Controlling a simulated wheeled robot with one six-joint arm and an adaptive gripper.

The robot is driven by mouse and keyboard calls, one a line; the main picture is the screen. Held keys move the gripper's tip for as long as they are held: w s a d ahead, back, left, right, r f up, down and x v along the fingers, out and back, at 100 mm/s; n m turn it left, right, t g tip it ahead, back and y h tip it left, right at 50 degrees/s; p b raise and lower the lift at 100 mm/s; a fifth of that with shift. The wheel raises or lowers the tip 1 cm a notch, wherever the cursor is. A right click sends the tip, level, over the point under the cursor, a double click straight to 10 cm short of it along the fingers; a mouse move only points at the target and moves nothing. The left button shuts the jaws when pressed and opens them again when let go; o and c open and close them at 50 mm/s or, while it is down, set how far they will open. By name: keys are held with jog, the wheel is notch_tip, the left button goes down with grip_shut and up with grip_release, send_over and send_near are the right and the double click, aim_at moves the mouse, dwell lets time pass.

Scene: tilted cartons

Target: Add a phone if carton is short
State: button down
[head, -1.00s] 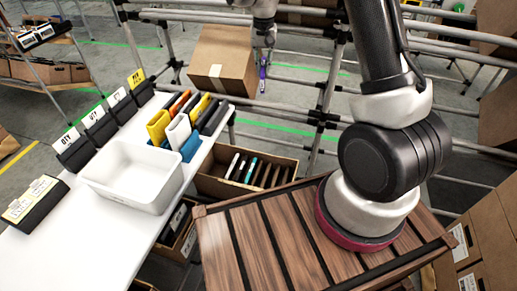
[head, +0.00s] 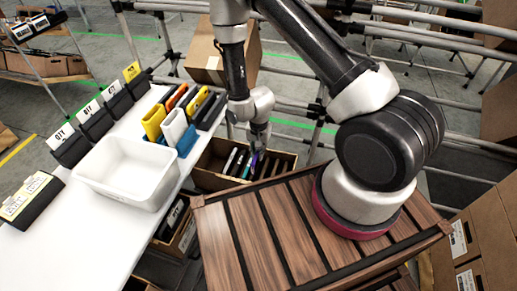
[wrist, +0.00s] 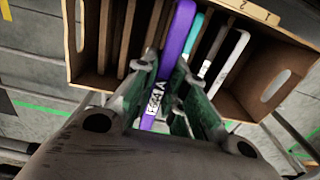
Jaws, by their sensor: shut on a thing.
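My gripper (head: 257,145) is shut on a purple phone (wrist: 178,45), with a finger on each side of its near end. The phone's far part is over or in the divided open carton (head: 215,181), beside a teal phone (wrist: 194,36); how deep it reaches I cannot tell. The carton also shows in the wrist view (wrist: 78,85). To the right of the teal phone there are a grey phone (wrist: 213,52) and a white phone (wrist: 230,62). Several brown dividers stand on the left, with no phones visible between them.
A white table (head: 100,235) on the left bears an empty white bin (head: 125,195), a blue rack of coloured phones (head: 187,140) and black label holders (head: 70,147). A tilted closed carton (head: 200,57) stands behind my arm. Metal rails surround the cartons.

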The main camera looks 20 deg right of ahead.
jog(key=shift+f, duration=4.95)
jog(key=shift+f, duration=0.25)
jog(key=c, duration=1.4)
grip_release()
notch_tip(320, 180, up, 12)
jog(key=shift+r, duration=0.1)
jog(key=shift+r, duration=3.4)
